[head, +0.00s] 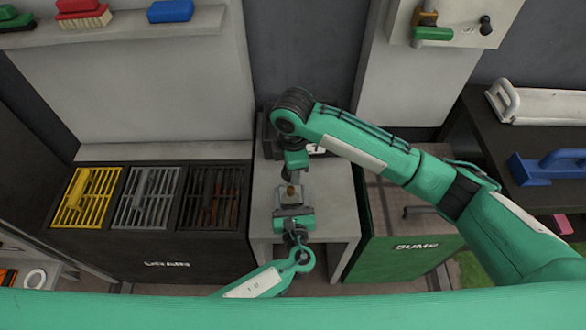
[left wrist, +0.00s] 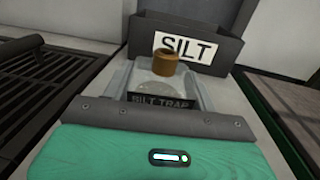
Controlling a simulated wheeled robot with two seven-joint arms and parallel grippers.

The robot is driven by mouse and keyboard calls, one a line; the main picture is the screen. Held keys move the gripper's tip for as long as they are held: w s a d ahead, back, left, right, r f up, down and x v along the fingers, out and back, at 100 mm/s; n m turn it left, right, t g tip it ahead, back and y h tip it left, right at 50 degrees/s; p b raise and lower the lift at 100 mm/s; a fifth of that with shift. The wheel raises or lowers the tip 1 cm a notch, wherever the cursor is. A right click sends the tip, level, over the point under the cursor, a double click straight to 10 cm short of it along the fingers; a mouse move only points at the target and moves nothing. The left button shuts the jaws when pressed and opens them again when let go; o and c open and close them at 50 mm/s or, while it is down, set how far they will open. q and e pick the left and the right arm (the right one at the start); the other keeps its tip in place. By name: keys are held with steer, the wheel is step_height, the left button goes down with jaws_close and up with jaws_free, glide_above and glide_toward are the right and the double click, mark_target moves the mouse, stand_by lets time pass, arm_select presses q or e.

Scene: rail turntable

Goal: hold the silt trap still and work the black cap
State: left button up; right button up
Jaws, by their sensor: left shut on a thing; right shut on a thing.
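The silt trap (head: 289,204), a clear-grey box labelled SILT TRAP, stands on the pale middle stand; it also shows in the left wrist view (left wrist: 160,100). A brown round neck (left wrist: 165,62) rises from its top with nothing on it. My right gripper (head: 294,172) points down above the trap, shut on a small dark piece, the black cap (head: 287,174), mostly hidden by the fingers. The cap looks apart from the neck.
A dark bin labelled SILT (left wrist: 190,45) stands behind the trap. The DRAIN unit (head: 165,240) with yellow, grey and dark grates is on the left. The green SUMP box (head: 400,265) is on the right, under my right arm. Brushes (head: 84,14) lie on a shelf above.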

arm_select(q)
steer(key=o, duration=1.4)
steer(key=shift+o, duration=0.2)
steer(key=s+d, duration=0.1)
steer(key=s, duration=1.1)
